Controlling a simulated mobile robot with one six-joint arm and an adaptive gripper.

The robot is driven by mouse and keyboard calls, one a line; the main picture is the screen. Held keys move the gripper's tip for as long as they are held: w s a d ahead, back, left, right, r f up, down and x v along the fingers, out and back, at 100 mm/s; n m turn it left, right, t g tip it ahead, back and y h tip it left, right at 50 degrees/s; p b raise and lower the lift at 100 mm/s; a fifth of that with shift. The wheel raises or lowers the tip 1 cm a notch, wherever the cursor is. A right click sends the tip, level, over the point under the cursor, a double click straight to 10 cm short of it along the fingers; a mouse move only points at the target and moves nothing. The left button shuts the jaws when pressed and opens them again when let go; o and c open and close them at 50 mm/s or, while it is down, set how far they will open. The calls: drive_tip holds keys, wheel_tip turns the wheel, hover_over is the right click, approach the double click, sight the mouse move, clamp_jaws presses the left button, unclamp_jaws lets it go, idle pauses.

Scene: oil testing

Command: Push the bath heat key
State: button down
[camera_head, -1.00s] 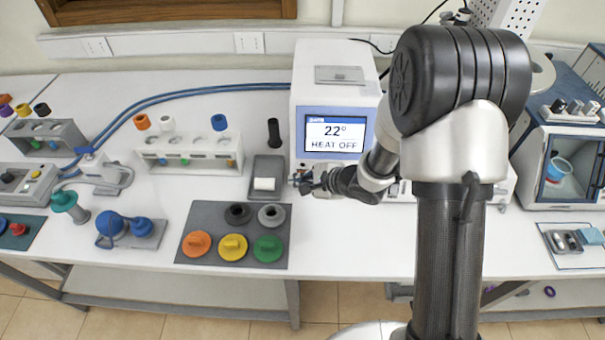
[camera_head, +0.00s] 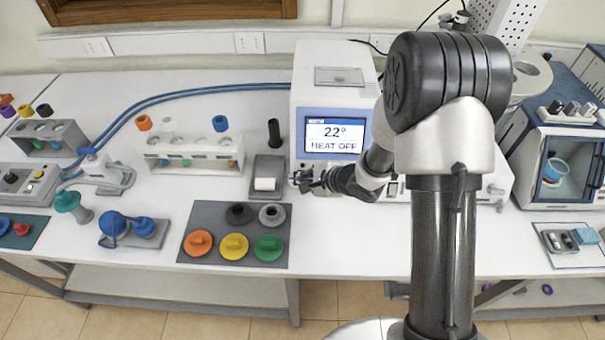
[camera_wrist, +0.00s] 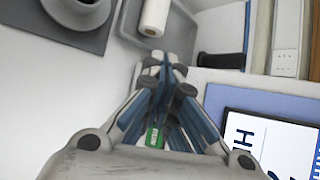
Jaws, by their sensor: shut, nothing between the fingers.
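The bath unit (camera_head: 310,65) is a white box with a blue-framed screen (camera_head: 335,134) that reads 22° and HEAT OFF. The screen also shows, partly, in the wrist view (camera_wrist: 272,150). My gripper (camera_head: 294,179) is shut and empty, low in front of the unit, just below and left of the screen. In the wrist view its fingertips (camera_wrist: 165,62) are together. A small green key with pale lettering (camera_wrist: 154,137) shows between the finger links; most of it is hidden, and I cannot tell whether the fingertips touch anything.
A grey tray with a white roll (camera_head: 265,184) lies just left of my gripper. A grey mat (camera_head: 215,218) with coloured caps lies in front of it. A white rack (camera_head: 190,158) with several coloured caps stands further left.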

drive_tip(key=shift+w+f, duration=0.1)
drive_tip(key=shift+w, duration=0.1)
idle(0.3)
drive_tip(key=shift+s+r+p, duration=0.3)
drive_tip(key=shift+s+p, duration=0.4)
drive_tip(key=shift+s, duration=0.05)
drive_tip(key=shift+s, duration=0.1)
drive_tip(key=s, duration=0.1)
drive_tip(key=s+r+p, duration=0.1)
drive_tip(key=s, duration=0.1)
drive_tip(key=s+r+p, duration=0.1)
drive_tip(key=shift+s+a, duration=0.1)
drive_tip(key=shift+s, duration=0.15)
idle(0.8)
